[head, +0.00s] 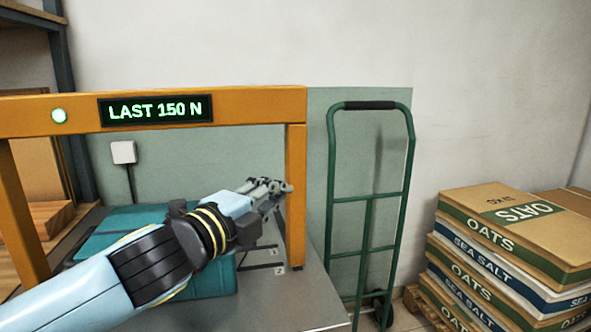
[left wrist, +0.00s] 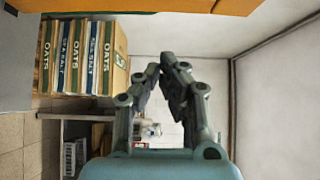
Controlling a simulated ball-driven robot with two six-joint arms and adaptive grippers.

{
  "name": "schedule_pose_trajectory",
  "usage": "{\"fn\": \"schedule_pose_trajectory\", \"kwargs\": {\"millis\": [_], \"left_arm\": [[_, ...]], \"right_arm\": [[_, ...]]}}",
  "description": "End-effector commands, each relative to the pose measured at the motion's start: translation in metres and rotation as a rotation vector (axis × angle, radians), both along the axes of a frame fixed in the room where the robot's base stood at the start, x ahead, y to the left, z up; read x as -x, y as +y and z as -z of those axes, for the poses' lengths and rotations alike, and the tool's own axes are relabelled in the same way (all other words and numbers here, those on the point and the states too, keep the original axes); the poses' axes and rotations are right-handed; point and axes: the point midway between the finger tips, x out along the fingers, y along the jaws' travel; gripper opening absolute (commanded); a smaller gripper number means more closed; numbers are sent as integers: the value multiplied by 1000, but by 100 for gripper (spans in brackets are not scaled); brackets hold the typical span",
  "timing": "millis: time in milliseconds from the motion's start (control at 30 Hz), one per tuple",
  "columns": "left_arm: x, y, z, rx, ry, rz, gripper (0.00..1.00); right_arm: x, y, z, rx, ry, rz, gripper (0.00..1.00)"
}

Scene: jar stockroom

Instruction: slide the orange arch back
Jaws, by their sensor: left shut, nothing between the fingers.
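The orange arch (head: 250,104) stands upright over a grey table (head: 275,311), with a beam across the top and a leg at each side. A dark display on its beam reads "LAST 150 N", beside a lit green lamp. My left gripper (head: 284,188) is shut and empty, its fingertips at the arch's right leg in the head view; whether they touch it I cannot tell. In the left wrist view the fingers (left wrist: 165,70) come together at their tips, and an orange surface runs along the top edge. My right gripper is not in view.
A teal case (head: 208,283) lies on the table, partly hidden by my left arm. Black lines with number labels mark the table by the right leg. A green hand truck (head: 368,197) and stacked cartons (head: 510,240) stand to the right.

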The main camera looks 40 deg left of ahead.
Motion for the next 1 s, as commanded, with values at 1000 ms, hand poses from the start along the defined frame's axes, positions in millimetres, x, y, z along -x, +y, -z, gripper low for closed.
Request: {"fn": "schedule_pose_trajectory", "kwargs": {"millis": [1000], "left_arm": [[-110, 37, 0, 7, 2, -2, 0]], "right_arm": [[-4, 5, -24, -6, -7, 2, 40]]}}
